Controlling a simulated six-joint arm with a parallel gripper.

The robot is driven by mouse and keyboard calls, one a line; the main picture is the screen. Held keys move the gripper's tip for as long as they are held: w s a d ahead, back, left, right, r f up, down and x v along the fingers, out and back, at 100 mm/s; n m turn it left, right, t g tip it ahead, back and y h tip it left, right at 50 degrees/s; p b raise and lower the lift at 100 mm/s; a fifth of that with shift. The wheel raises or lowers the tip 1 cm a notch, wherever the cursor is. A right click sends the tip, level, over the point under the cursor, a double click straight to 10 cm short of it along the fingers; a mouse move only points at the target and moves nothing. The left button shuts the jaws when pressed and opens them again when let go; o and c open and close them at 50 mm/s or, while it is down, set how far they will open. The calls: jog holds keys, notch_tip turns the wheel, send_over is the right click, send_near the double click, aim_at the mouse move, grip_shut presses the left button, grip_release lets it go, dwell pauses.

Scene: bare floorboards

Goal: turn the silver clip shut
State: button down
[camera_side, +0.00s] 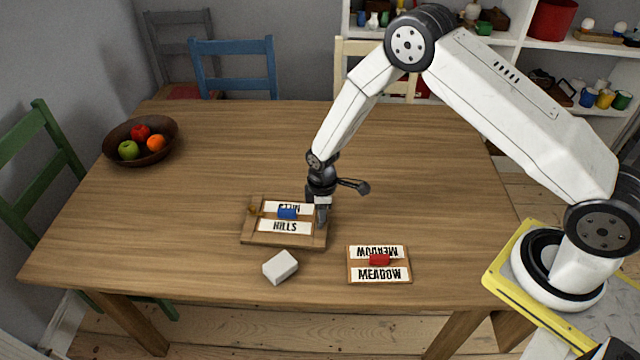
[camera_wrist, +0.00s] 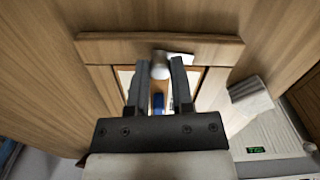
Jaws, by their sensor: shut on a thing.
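A wooden frame (camera_side: 285,241) with white cards reading HILLS lies on the table, with a blue knob (camera_side: 287,213) in its middle. A small brass clip (camera_side: 255,210) sits at its left end. My gripper (camera_side: 322,222) reaches down at the frame's right end and hides the silver clip in the side view. In the wrist view my gripper (camera_wrist: 161,68) is shut on the silver clip (camera_wrist: 160,66), a rounded piece between the fingertips beside the frame's end rail (camera_wrist: 110,48). The exact angle of the clip is hard to tell.
A pale block (camera_side: 281,267) lies just in front of the frame. A second board (camera_side: 351,265) reading MEADOW, with a red knob (camera_side: 379,259), lies to the right. A fruit bowl (camera_side: 112,153) stands at the back left. The wooden table (camera_side: 420,190) is otherwise clear.

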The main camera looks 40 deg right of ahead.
jog(key=m, duration=0.8)
jog(key=shift+m, duration=0.3)
jog(key=m, duration=0.4)
jog(key=shift+m, duration=2.1)
jog(key=shift+c, duration=2.4)
grip_release()
jog(key=shift+r, duration=0.15)
